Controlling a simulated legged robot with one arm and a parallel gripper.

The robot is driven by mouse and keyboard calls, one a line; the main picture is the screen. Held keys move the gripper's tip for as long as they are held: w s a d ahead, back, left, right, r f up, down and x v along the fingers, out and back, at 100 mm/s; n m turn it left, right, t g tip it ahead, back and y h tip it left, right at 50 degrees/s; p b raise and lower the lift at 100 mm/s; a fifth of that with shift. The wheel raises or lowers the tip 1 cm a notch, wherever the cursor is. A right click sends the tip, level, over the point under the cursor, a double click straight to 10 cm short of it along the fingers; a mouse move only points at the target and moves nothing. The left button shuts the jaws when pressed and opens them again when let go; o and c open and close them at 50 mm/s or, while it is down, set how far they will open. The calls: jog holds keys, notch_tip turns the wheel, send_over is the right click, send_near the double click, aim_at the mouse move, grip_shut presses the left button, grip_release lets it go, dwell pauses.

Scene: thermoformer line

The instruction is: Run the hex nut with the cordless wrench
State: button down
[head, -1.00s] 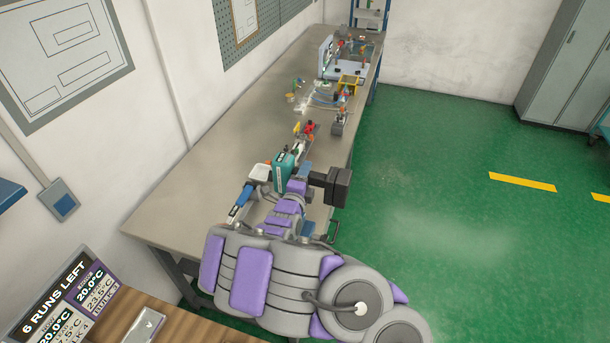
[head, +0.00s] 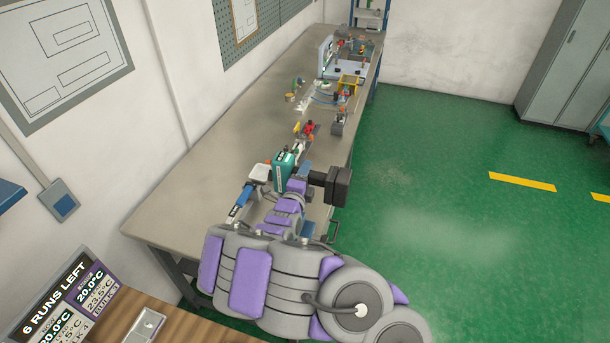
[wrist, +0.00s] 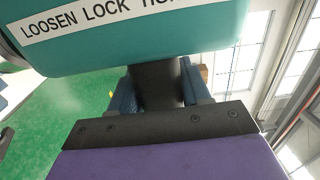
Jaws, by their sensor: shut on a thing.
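The cordless wrench (head: 284,162) has a teal body, with a black block, perhaps its battery, out to the right over the bench edge. In the wrist view its teal housing (wrist: 140,38) fills the top and carries a label reading "LOOSEN LOCK" and more that is cut off. My gripper (wrist: 158,92) is shut around the wrench's dark handle, with a finger on each side. The wrench is held over the near half of the bench, pointing toward the far end. I cannot make out the hex nut among the small parts ahead.
The long grey bench (head: 200,175) runs away along the wall. A red clamp-like part (head: 309,128), a yellow frame (head: 348,82) and a light-coloured fixture (head: 328,58) stand farther along it. A white tray (head: 260,172) and a blue-handled tool (head: 241,202) lie left of the wrench. Green floor is clear at right.

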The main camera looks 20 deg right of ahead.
jog(key=shift+r+p, duration=1.25)
jog(key=shift+r, duration=1.95)
jog(key=shift+r, duration=0.15)
jog(key=shift+r+p, duration=1.35)
jog(key=shift+r, duration=1.05)
jog(key=shift+a+f, duration=0.1)
